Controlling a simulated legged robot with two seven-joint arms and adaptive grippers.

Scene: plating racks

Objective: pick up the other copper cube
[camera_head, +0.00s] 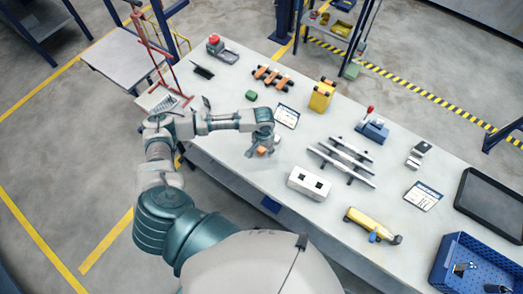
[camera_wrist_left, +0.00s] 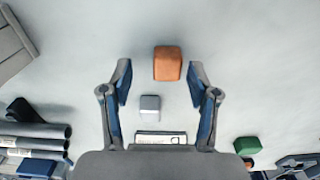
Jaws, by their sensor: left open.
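A copper cube (camera_head: 262,151) lies on the white table near its front left edge, right at my left gripper (camera_head: 261,146) in the head view. In the left wrist view, my left gripper (camera_wrist_left: 159,82) is open, its two fingers spread wide with nothing held. The copper cube (camera_wrist_left: 167,63) shows between and slightly past the fingertips, nearer the right finger, apart from both. A small grey cube (camera_wrist_left: 150,105) lies between the fingers, closer to the palm. My right gripper is not in view.
A green block (camera_head: 251,95) and a printed card (camera_head: 286,116) lie behind the gripper. A rack with orange-copper pieces (camera_head: 272,77) stands farther back. Silver rails (camera_head: 345,160) and a white box with two dark openings (camera_head: 309,183) stand to the right. A blue crate (camera_head: 447,262) is far right.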

